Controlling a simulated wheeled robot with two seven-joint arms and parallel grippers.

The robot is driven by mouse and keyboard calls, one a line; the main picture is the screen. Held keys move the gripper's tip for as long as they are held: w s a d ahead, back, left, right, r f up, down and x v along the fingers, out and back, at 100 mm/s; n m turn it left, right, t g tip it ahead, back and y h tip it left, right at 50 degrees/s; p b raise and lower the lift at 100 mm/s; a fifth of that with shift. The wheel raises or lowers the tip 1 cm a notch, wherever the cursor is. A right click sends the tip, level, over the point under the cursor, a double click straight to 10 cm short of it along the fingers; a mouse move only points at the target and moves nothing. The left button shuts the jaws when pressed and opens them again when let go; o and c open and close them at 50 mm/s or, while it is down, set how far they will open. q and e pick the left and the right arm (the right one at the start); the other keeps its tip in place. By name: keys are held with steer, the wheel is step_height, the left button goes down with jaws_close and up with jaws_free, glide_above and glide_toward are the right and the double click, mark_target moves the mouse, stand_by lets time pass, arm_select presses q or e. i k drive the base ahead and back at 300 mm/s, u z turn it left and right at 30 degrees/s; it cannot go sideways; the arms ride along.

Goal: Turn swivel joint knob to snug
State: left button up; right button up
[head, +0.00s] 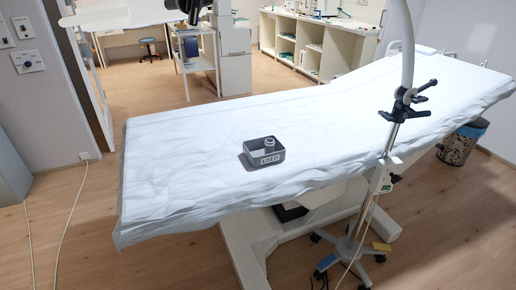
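A black swivel joint (402,106) sits on the upright pole of a wheeled stand, at the right of the head view. Small black knobs or levers stick out from it: one (429,85) points up and right, another (385,116) points left. Which one is the swivel knob, and how tight it is, I cannot tell. A pale curved arm (408,45) rises from the joint and leaves the top of the picture. Neither of my grippers can be made out in this view.
A couch (200,150) with a white sheet fills the middle, behind the stand. A grey tray (264,158) marked USED lies on it, holding a small ringed part (269,143). The stand's wheeled base (350,247) is on the floor. A bin (461,142) stands right; floor at left is mostly clear.

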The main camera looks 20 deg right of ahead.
mark_target(419, 99)
steer(key=z, duration=1.7)
